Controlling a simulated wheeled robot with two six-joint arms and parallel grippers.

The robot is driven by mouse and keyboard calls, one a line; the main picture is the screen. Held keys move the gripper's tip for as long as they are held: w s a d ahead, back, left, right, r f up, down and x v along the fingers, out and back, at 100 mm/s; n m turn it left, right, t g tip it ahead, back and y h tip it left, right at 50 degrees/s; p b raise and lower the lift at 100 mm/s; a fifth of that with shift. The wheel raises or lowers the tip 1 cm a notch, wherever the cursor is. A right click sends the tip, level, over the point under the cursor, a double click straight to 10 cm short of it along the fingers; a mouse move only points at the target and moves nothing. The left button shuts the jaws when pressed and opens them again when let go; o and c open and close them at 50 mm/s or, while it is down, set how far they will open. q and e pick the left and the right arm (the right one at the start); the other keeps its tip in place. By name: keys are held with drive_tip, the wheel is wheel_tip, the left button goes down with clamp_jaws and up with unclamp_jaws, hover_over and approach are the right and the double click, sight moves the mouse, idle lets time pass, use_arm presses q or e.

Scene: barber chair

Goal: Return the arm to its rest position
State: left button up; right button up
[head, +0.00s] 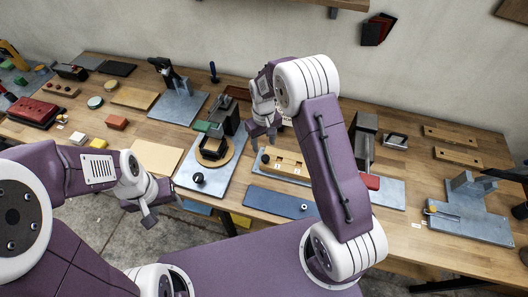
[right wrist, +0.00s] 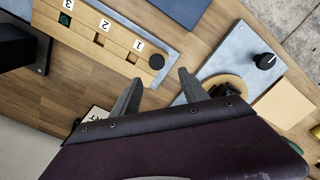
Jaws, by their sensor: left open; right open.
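My right arm rises from the lower right of the head view and bends over the bench. Its gripper (head: 263,133) is open and empty, above the bench beside a numbered wooden block (head: 290,166). In the right wrist view the two fingers (right wrist: 157,84) are spread with nothing between them. That view shows the block (right wrist: 96,43) with slots marked 1, 2 and 3, a green piece at slot 3 and a black knob near 1. My left gripper (head: 148,207) is open and empty in front of the bench's near edge, at the left.
A grey plate with a black knob (head: 198,178) and a round wooden disc (head: 228,157) lies left of the right gripper. A red-handled tool (head: 369,181) and a grey fixture (head: 470,210) stand to the right. Blocks and a red case (head: 33,112) are at left.

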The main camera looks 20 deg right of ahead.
drive_tip(key=shift+r, duration=0.45)
drive_tip(key=s+d+r+m+t+b, duration=0.1)
drive_tip(key=s+d+r+t+b, duration=0.1)
drive_tip(key=s+d+r+b, duration=0.25)
drive_tip(key=s+f+m+b, duration=0.1)
drive_tip(key=s+f, duration=0.1)
drive_tip(key=s, duration=0.5)
drive_tip(key=s+a+f+m, duration=0.1)
drive_tip(key=s, duration=0.6)
drive_tip(key=shift+s+f+g+b, duration=0.3)
drive_tip(key=shift+f+g+b, duration=0.1)
drive_tip(key=shift+s, duration=0.15)
idle(0.7)
